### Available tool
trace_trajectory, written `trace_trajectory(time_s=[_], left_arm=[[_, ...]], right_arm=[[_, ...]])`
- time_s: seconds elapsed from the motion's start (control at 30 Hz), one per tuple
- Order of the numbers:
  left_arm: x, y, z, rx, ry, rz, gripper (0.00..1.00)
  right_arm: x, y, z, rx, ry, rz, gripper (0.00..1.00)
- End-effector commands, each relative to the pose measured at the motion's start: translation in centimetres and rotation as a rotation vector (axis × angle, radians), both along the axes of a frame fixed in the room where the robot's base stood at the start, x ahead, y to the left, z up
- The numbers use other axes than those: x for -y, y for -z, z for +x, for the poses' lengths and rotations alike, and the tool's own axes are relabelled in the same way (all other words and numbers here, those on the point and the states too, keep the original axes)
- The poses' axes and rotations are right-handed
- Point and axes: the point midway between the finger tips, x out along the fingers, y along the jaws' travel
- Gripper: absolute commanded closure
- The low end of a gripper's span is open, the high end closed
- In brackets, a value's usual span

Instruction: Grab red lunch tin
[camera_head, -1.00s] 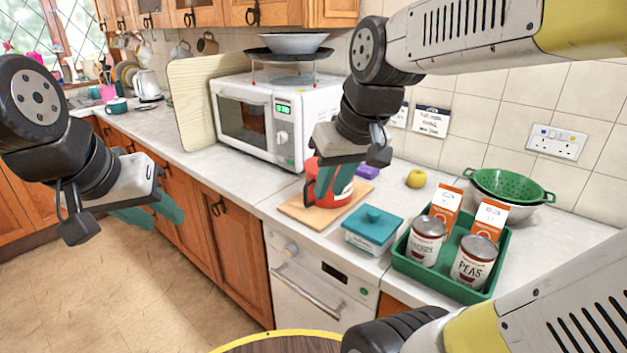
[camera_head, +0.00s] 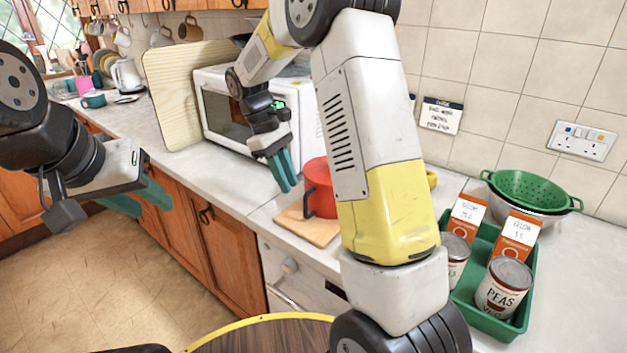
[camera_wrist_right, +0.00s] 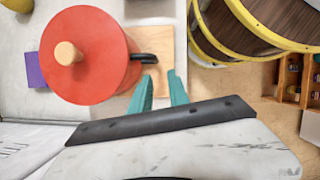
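The red lunch tin (camera_head: 320,190), a round red pot-like tin, stands on a wooden board in the head view, partly hidden by my right arm. The right wrist view shows its red lid (camera_wrist_right: 95,40), pale wooden knob (camera_wrist_right: 68,53) and black side handle (camera_wrist_right: 146,58). My right gripper (camera_head: 284,172) is open and empty, just left of the tin in the head view. In the right wrist view its teal fingertips (camera_wrist_right: 160,84) are spread just short of the handle. My left gripper (camera_head: 142,202) is open and empty, over the floor at left.
The wooden board (camera_head: 305,222) lies near the counter's front edge. A white microwave (camera_head: 225,110) stands behind. A green tray (camera_head: 490,318) with cans and cartons is at right, near a green colander (camera_head: 530,190). A purple block (camera_wrist_right: 36,70) lies beside the tin. A round table (camera_head: 270,338) is in front.

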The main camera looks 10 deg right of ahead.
Motion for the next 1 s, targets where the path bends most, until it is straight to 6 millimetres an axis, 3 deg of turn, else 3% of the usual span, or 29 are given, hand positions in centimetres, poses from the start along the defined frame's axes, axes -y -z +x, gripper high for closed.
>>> trace_trajectory(time_s=[0.1, 0.63, 0.93, 1.0], left_arm=[[0.0, 0.0, 0.0, 0.0, 0.0, 0.0, 0.64], [0.0, 0.0, 0.0, 0.0, 0.0, 0.0, 0.64], [0.0, 0.0, 0.0, 0.0, 0.0, 0.0, 0.64], [0.0, 0.0, 0.0, 0.0, 0.0, 0.0, 0.64]], right_arm=[[1.1, 0.6, 0.2, -0.006, 0.005, -0.017, 0.78], [3.3, 6.5, -2.2, -0.006, 0.006, -0.016, 0.78], [3.4, 7.0, -2.3, -0.003, 0.005, -0.015, 0.78], [3.4, 7.0, -2.3, -0.003, 0.005, -0.015, 0.9]])
